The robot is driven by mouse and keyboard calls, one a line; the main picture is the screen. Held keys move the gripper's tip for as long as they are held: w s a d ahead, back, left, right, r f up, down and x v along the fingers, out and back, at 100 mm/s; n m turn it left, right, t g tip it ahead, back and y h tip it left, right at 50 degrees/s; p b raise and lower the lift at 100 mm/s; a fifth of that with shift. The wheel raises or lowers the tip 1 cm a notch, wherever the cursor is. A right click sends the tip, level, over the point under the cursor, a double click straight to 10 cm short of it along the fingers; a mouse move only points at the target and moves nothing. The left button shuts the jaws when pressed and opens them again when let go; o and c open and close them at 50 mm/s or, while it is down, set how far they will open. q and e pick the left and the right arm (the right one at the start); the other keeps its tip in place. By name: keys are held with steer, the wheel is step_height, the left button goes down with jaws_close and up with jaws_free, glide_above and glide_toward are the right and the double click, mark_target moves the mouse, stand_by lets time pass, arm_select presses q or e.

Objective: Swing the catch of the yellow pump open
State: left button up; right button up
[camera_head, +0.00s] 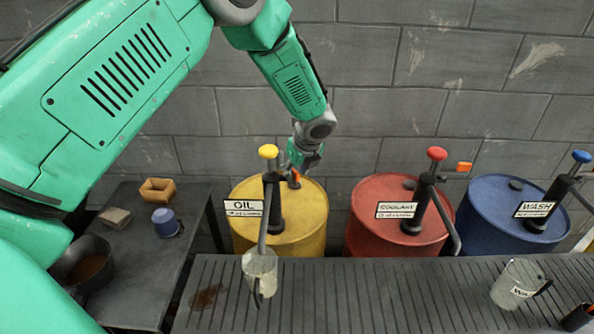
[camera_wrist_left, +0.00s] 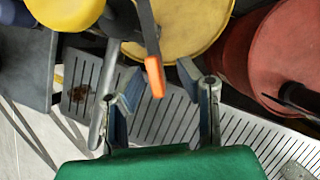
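The yellow pump (camera_head: 272,205) stands upright on the yellow drum (camera_head: 306,230), with a yellow knob (camera_head: 268,151) on top and an OIL label. Its catch is a grey bar with an orange tip (camera_head: 294,178), reaching out to the right of the pump. In the wrist view the orange tip (camera_wrist_left: 155,78) points down between my fingers. My left gripper (camera_head: 303,160) is above and close behind the tip in the head view. Its two fingers (camera_wrist_left: 158,105) are spread with a gap on both sides of the tip; contact cannot be made out. My right gripper is out of view.
A red COOLANT drum (camera_head: 375,215) and a blue WASH drum (camera_head: 490,215) stand to the right. A clear jug (camera_head: 260,272) sits under the yellow pump's spout on the slatted bench (camera_head: 380,300). A dark side table (camera_head: 140,260) holds a bowl, cup and small boxes.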

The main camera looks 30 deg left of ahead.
arm_select(q)
steer(key=shift+a, duration=0.1)
steer(key=shift+a+f, duration=0.1)
steer(key=shift+a, duration=0.05)
steer(key=shift+c, duration=0.8)
steer(key=shift+a, duration=0.15)
jaws_close()
steer(key=m+p, duration=0.1)
steer(key=p, duration=0.1)
steer(key=s+m+t+p, duration=0.1)
steer(key=m, duration=0.1)
steer(key=shift+s+a+h+p, duration=0.1)
steer(key=shift+a+h+p, duration=0.25)
steer(key=shift+a+h, duration=0.05)
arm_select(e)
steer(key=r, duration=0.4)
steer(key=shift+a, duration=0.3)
